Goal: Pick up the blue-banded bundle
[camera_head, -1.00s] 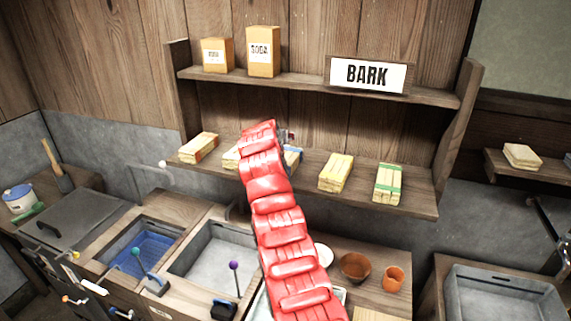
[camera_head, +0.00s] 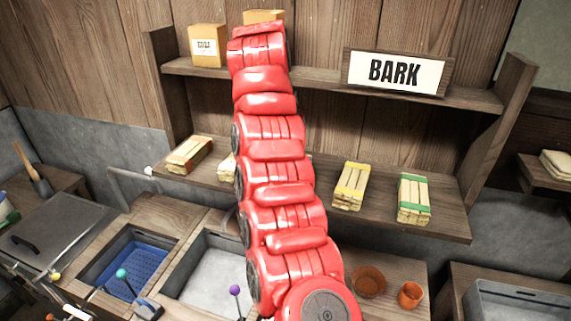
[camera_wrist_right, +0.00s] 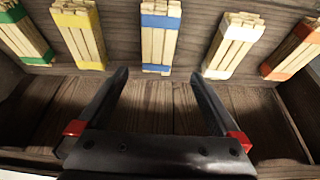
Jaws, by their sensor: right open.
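The blue-banded bundle (camera_wrist_right: 160,45) is a stack of pale sticks with a blue band. It lies on the shelf, near the top middle of the right wrist view. In the head view my red right arm hides it. My right gripper (camera_wrist_right: 161,76) is open and empty. Its two black fingers point towards the bundle, one to each side of its line, and appear short of it. The right gripper cannot be made out in the head view. My left gripper is in neither current view.
On the same shelf (camera_head: 448,222) lie the yellow-banded bundle (camera_head: 351,186), green-banded bundle (camera_head: 413,199), orange-banded bundle (camera_head: 190,155) and a white-banded bundle (camera_wrist_right: 233,45). An upper shelf (camera_head: 320,82) holds boxes and the BARK sign (camera_head: 395,73). Basins and pots stand below.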

